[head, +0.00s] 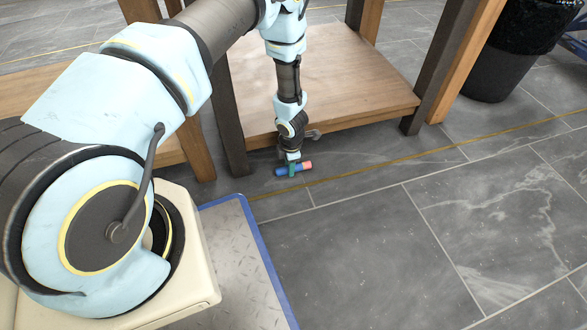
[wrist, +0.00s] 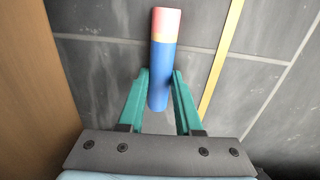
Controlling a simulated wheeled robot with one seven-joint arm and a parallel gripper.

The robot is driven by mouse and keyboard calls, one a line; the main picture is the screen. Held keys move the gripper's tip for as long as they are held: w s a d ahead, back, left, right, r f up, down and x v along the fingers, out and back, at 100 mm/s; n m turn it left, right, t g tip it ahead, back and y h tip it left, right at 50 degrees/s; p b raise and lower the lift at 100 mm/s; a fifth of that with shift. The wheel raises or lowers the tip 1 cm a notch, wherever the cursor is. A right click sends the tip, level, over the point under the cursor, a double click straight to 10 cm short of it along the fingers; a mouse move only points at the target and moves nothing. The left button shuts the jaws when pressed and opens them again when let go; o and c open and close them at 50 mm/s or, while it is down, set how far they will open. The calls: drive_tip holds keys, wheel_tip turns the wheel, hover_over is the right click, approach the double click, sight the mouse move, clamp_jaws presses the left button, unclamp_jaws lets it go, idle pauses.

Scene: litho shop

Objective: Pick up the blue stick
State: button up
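The blue stick (head: 283,172) is a short cylinder with a yellow band and a red-pink end. In the head view it is at my fingertips, low over the grey floor in front of the wooden table. I cannot tell whether it touches the floor. In the wrist view the blue stick (wrist: 162,70) runs lengthwise between the green fingers, with its coloured end pointing away. My gripper (head: 292,168) has one finger on each side of the blue part. In the wrist view my gripper (wrist: 160,76) appears shut on it, with no clear gap at the fingertips.
A wooden table with a low shelf (head: 330,75) and dark legs stands just behind my gripper. A black bin (head: 497,70) is at the upper right. A blue-edged grey mat (head: 235,245) lies at the lower left. The tiled floor (head: 400,255) at right is clear.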

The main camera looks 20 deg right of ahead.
clamp_jaws()
drive_tip(key=shift+s+r, duration=0.3)
drive_tip(key=shift+r, duration=0.05)
drive_tip(key=s+a+r+p, duration=0.1)
drive_tip(key=s+r+p, duration=0.4)
drive_tip(key=s, duration=0.8)
wheel_tip(320, 180, up, 2)
drive_tip(key=shift+s+a+r, duration=0.15)
drive_tip(key=shift+s+a, duration=0.05)
drive_tip(key=shift+a, duration=0.15)
